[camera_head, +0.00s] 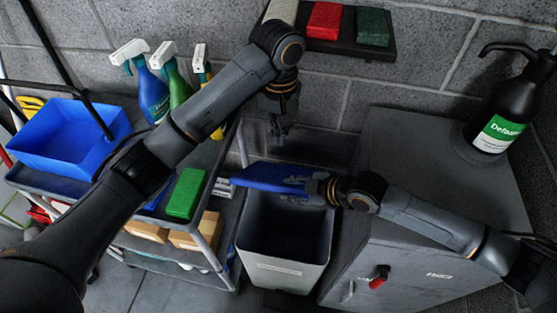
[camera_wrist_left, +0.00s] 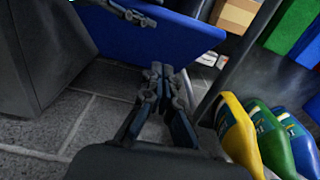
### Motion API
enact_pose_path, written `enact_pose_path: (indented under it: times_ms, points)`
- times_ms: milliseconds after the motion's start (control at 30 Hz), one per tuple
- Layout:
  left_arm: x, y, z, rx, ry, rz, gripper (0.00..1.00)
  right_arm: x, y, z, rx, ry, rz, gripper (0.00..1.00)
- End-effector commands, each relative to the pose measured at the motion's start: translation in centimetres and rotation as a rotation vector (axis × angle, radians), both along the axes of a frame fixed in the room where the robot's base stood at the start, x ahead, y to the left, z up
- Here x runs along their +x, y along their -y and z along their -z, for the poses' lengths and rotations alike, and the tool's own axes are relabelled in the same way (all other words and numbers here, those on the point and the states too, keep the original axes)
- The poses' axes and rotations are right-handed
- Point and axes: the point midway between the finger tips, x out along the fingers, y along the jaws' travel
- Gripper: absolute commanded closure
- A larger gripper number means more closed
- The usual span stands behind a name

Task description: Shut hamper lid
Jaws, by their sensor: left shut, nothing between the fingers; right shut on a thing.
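The grey hamper (camera_head: 285,268) stands on the floor between the cart and the grey cabinet, with its dark opening partly visible. Its blue lid (camera_head: 262,178) is raised over the back of the opening. In the left wrist view the lid (camera_wrist_left: 140,38) is a broad blue panel. My right gripper (camera_head: 312,190) is shut on the lid's near right edge and partly covers it; it also shows in the left wrist view (camera_wrist_left: 130,12). My left gripper (camera_head: 279,138) is shut and empty, pointing down behind the lid near the wall, apart from it. Its fingertips show in the left wrist view (camera_wrist_left: 165,78).
A cart (camera_head: 215,245) at left carries a blue tub (camera_head: 60,140), several spray bottles (camera_head: 152,90) and a green pad (camera_head: 186,193). A black soap dispenser (camera_head: 500,120) stands on the cabinet (camera_head: 420,150). A wall shelf (camera_head: 385,48) holds coloured pads.

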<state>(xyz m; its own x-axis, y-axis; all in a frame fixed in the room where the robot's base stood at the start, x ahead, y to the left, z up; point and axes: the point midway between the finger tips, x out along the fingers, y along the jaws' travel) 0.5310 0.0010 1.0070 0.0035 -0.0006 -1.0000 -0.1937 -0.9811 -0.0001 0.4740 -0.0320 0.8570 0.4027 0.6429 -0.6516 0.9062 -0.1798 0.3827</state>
Motion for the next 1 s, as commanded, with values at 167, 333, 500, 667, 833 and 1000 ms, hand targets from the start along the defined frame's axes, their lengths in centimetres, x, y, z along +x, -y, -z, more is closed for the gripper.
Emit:
enact_pose_path:
  times_ms: [167, 333, 500, 667, 833, 1000]
  points:
    - [-0.3, 0.1, 2.7, 0.000, -0.010, 0.000, 1.00, 0.0, 0.4, 0.6, -0.010, -0.010, 0.009, 1.00]
    - [-0.1, -0.1, 6.4, 0.003, -0.005, 0.000, 1.00, 0.0, 0.4, 0.5, -0.010, -0.011, 0.008, 1.00]
    - [-0.1, 0.0, 9.9, 0.003, -0.005, 0.000, 1.00, 0.0, 0.4, 0.6, -0.009, -0.010, 0.008, 1.00]
    - [-1.8, -0.4, 11.6, 0.001, -0.002, 0.002, 1.00, 0.0, 0.4, 0.6, -0.009, -0.010, 0.008, 1.00]
    - [-2.6, -0.5, 12.4, 0.002, 0.000, 0.002, 1.00, 0.0, 0.4, 0.6, -0.009, -0.011, 0.008, 1.00]
    - [-2.8, -0.5, 12.6, 0.001, 0.000, 0.002, 1.00, 0.0, 0.4, 0.6, -0.010, -0.011, 0.009, 1.00]
